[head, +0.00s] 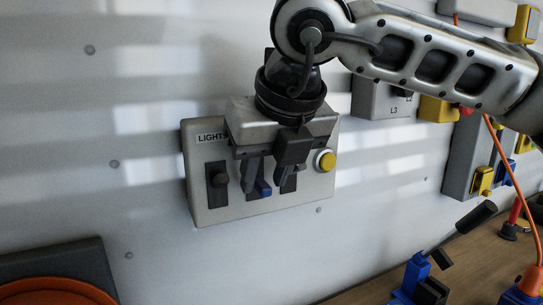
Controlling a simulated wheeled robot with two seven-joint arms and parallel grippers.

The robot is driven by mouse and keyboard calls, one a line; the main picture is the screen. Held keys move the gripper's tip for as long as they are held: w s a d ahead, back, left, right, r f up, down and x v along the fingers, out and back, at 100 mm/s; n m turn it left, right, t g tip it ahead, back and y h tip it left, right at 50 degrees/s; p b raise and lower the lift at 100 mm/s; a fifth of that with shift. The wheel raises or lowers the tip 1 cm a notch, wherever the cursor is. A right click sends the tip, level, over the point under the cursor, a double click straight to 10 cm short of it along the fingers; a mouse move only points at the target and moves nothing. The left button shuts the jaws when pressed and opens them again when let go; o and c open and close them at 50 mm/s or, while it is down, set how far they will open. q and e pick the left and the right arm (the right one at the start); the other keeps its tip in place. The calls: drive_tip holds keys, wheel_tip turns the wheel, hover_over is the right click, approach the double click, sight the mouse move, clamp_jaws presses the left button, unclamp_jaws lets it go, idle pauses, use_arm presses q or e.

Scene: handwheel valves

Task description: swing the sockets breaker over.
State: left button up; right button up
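A pale grey breaker box (205,208) is fixed to the white wall, with a "LIGHTS" label at its upper left. Below that label is a dark switch (218,190). A blue lever (263,188) shows in the middle slot, and another dark switch slot is partly visible to its right. No sockets label is readable; my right gripper covers that part of the box. My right gripper (269,178) hangs in front of the box, pointing down, its fingers apart on either side of the blue lever. Contact with the lever cannot be told. My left gripper is out of view.
A round yellow button (325,160) sits on the box's right side. Another grey box (382,98) marked "L3" is behind my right arm. A wooden bench (458,252) with blue fittings is at lower right; an orange wheel (55,292) is at lower left.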

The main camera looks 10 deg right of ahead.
drive_tip(key=shift+w+f, duration=0.15)
drive_tip(key=shift+f, duration=0.15)
drive_tip(key=shift+a+f+b, duration=0.1)
drive_tip(key=shift+b, duration=0.35)
drive_tip(key=c, duration=0.7)
